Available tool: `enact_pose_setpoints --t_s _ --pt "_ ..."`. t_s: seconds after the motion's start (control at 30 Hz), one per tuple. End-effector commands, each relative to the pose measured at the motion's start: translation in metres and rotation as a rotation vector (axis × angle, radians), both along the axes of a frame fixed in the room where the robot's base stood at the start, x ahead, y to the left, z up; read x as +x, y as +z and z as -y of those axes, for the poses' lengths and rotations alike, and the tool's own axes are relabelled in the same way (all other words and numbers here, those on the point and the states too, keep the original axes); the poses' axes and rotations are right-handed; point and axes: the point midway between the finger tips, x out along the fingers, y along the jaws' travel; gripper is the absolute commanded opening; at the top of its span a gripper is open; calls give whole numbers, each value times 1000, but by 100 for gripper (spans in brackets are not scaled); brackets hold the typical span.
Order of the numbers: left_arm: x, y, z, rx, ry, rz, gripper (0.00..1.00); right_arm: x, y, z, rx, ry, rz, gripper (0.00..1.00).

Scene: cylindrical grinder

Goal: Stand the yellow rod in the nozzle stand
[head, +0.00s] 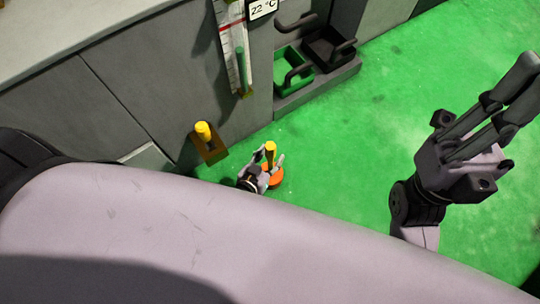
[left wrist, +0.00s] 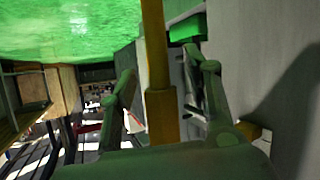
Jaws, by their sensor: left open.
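The yellow rod (head: 270,148) is upright between the spread fingers of my left gripper (head: 270,159) in the head view. In the left wrist view the rod (left wrist: 154,45) has a thicker lower part and a finger of my left gripper (left wrist: 167,75) on each side, with gaps visible. A round orange base (head: 276,180), perhaps the nozzle stand, is on the floor below it. The gripper partly covers this base, and I cannot tell whether the rod's foot is in it. My right gripper (head: 520,88) is raised at the right, empty, with its fingers apart.
Another yellow cylinder (head: 203,131) is in a brown bracket (head: 213,152) on the grey machine wall. A gauge panel (head: 235,45) and a green bin (head: 290,75) beside a black bin (head: 328,47) are farther back. The green floor (head: 370,130) is clear between the grippers.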

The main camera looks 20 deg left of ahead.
Motion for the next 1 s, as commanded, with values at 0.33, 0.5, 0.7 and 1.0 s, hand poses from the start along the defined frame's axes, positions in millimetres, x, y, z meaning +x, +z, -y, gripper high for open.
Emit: enact_pose_setpoints --t_s 0.33,0.5,0.7,1.0 --pt "0 3 0 0 0 -1 46 1 -1 1 1 -4 -11 0" --pt "0 21 0 0 0 2 46 1 -1 1 0 -3 -8 0" --pt "-1 56 0 0 0 2 46 0 -1 0 -1 -2 -7 0" --pt "0 95 0 0 0 1 46 0 -1 0 -1 -1 -7 0"
